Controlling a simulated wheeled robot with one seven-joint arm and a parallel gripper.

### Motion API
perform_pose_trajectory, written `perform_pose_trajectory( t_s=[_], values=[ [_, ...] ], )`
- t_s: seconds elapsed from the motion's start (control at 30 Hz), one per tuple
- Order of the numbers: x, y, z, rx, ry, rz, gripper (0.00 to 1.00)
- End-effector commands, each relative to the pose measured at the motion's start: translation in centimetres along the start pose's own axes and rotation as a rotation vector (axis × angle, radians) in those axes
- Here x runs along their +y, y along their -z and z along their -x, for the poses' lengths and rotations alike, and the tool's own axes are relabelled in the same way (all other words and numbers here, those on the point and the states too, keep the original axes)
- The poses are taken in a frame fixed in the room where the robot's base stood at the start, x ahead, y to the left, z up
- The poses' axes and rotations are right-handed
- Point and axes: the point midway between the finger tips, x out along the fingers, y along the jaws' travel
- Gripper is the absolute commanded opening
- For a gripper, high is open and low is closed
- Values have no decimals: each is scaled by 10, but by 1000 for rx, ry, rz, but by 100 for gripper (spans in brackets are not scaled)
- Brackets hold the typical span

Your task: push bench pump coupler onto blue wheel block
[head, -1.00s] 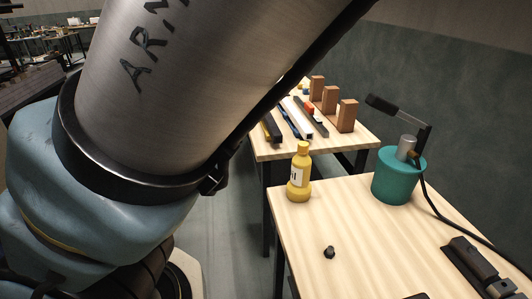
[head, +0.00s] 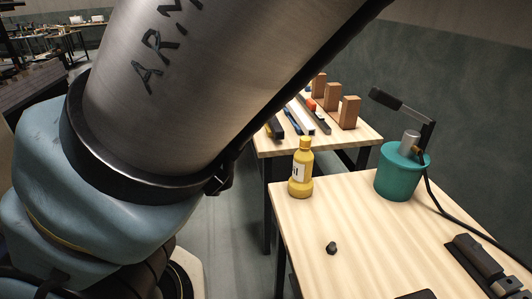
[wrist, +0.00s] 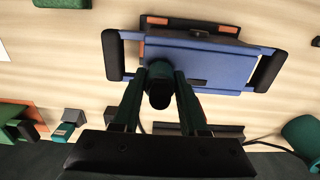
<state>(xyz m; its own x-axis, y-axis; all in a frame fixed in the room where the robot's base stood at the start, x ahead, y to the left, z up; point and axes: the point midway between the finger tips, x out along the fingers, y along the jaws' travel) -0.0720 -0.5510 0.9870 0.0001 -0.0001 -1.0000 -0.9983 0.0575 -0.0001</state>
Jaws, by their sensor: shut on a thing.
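In the wrist view my gripper (wrist: 161,78) is shut on a dark round coupler (wrist: 159,97), which sits between the two fingers. The blue wheel block (wrist: 215,64) lies beyond the fingertips, a blue body with black pieces at both ends. The coupler overlaps its near edge in the picture; whether they touch I cannot tell. The coupler's front end is hidden. In the head view the bench pump (head: 400,176) is a teal pot with a black lever and a black hose. My gripper, the coupler and the block are out of the head view.
A yellow bottle (head: 301,168) and a small black knob (head: 331,248) stand on the light wooden bench (head: 365,225). A dark clamp-like fixture (head: 480,265) lies at the right. A second table behind holds brown blocks (head: 350,112) and several bars.

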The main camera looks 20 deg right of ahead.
Motion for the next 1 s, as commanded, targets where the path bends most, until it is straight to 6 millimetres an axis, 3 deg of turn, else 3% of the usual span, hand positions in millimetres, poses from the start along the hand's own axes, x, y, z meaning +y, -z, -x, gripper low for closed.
perform_pose_trajectory(
  t_s=[0.37, 0.4, 0.7, 1.0],
  values=[
    [0, 0, -2, 0, 0, 0, 0],
    [0, 0, -2, 0, 0, 0, 46],
    [0, 0, -2, 0, 0, 0, 78],
    [0, 0, -2, 0, 0, 0, 75]
  ],
)
